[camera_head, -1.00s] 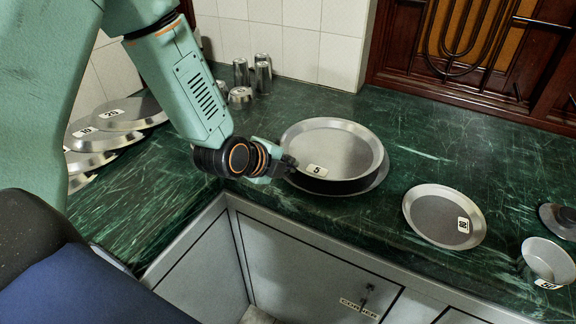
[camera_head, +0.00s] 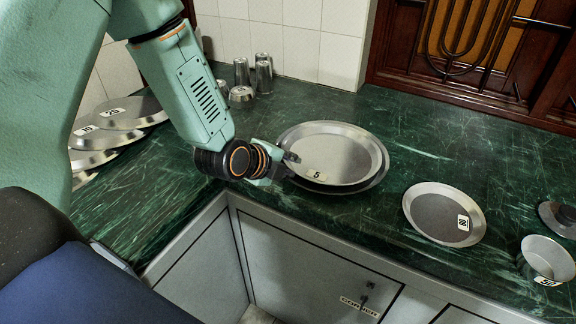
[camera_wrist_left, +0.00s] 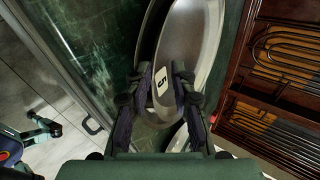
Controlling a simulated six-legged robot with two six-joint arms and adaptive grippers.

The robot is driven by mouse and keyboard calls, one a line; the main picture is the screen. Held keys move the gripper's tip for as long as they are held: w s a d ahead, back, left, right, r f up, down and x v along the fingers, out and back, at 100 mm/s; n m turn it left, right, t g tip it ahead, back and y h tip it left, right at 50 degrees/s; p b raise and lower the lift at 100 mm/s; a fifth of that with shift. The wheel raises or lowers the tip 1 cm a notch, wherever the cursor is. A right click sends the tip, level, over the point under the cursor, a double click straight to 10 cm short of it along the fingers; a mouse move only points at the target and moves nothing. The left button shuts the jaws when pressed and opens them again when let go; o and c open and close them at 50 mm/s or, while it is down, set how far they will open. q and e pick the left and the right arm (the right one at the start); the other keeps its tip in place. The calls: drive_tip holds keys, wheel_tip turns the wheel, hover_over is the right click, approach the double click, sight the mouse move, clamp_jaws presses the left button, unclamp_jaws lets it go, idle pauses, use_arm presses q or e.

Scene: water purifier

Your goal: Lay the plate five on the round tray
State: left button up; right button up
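Plate five (camera_head: 335,150), a silvery metal plate with a white "5" label, lies over the round tray (camera_head: 376,183). Only the tray's lower and right rim shows beneath it. The plate looks lowered onto the tray, but contact around the hidden far side cannot be seen. My left gripper (camera_head: 288,165) is at the plate's left rim, with its fingers spread apart. In the left wrist view the fingers (camera_wrist_left: 162,90) stand apart on either side of the labelled rim of plate five (camera_wrist_left: 187,50).
A labelled metal plate (camera_head: 443,214) lies to the right, near a labelled bowl (camera_head: 547,259). Several metal cups (camera_head: 241,72) stand at the back wall. Labelled plates (camera_head: 136,111) lie at the left. The counter's front edge is close to the gripper.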

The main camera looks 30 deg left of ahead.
use_arm(q)
drive_tip(key=shift+f, duration=0.15)
drive_tip(key=shift+r, duration=0.2)
drive_tip(key=p+v, duration=0.8)
drive_tip(key=v, duration=0.4)
drive_tip(key=shift+r, duration=0.45)
